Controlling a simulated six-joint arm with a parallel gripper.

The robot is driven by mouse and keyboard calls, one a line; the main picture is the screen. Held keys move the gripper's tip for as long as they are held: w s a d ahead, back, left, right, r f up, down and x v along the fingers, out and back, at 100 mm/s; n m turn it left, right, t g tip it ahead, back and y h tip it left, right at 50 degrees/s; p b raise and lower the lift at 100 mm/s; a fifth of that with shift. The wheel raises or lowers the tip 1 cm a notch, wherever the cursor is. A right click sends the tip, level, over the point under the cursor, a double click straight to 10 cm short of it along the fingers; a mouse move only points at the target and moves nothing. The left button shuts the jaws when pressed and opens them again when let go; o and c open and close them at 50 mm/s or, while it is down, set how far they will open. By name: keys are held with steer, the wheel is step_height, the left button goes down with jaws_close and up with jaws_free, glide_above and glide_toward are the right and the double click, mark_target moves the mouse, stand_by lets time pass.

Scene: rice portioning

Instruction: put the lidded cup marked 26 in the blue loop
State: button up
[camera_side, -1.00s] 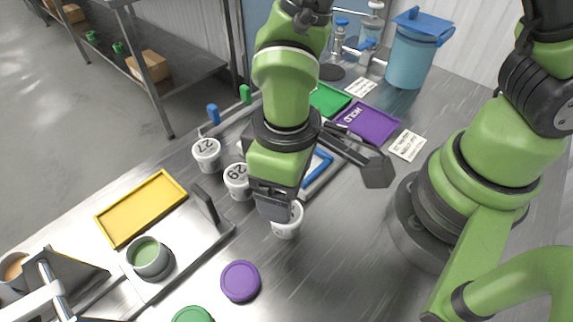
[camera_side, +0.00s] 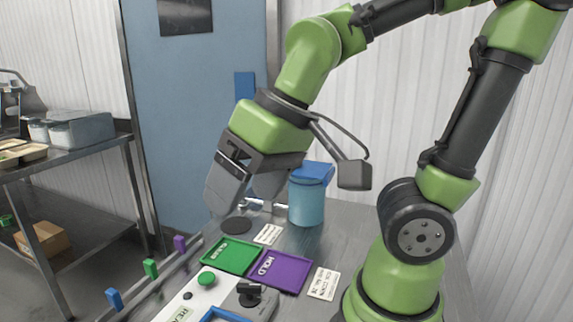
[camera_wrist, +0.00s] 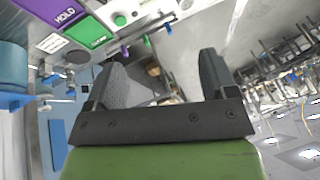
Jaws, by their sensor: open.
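My gripper (camera_side: 246,190) is raised above the far part of the counter in the side view, its two dark fingers apart with nothing seen between them. The wrist view also shows my gripper (camera_wrist: 160,78) with its fingers wide apart and empty. Part of a blue outline, likely the blue loop (camera_side: 214,310), shows at the bottom edge of the side view, below and apart from my gripper. The rest of it is cut off. No lidded cup is in either current view, so the cup marked 26 cannot be placed.
A green tray (camera_side: 229,267) and a purple tray marked HOLD (camera_side: 290,275) lie below my gripper. A blue-lidded container (camera_side: 307,207) stands close behind it. Blue, green and purple tabs (camera_side: 150,268) stand along the counter's left edge. A shelf (camera_side: 65,160) is farther left.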

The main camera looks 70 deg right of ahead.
steer(key=shift+o, duration=0.5)
steer(key=s+d+r+m+t, duration=0.1)
steer(key=s, duration=0.1)
steer(key=s+d+r+m+t, duration=0.1)
steer(key=shift+s+d+r, duration=0.4)
steer(key=w+a+f+g, duration=0.5)
steer(key=w+a+f, duration=0.1)
steer(key=a+f, duration=0.35)
steer(key=f, duration=0.2)
steer(key=a+f+g+h, duration=0.1)
steer(key=a+f, duration=0.1)
steer(key=f, duration=0.2)
steer(key=s+a+f+h, duration=0.1)
steer(key=a+f, duration=0.1)
steer(key=f, duration=0.1)
steer(key=shift+s+a+f+m+g, duration=0.1)
steer(key=shift+a+f+m+g, duration=0.2)
steer(key=shift+g, duration=0.1)
step_height(320, 180, down, 4)
steer(key=shift+f, duration=0.1)
steer(key=shift+a+f, duration=0.1)
steer(key=shift+f, duration=2.9)
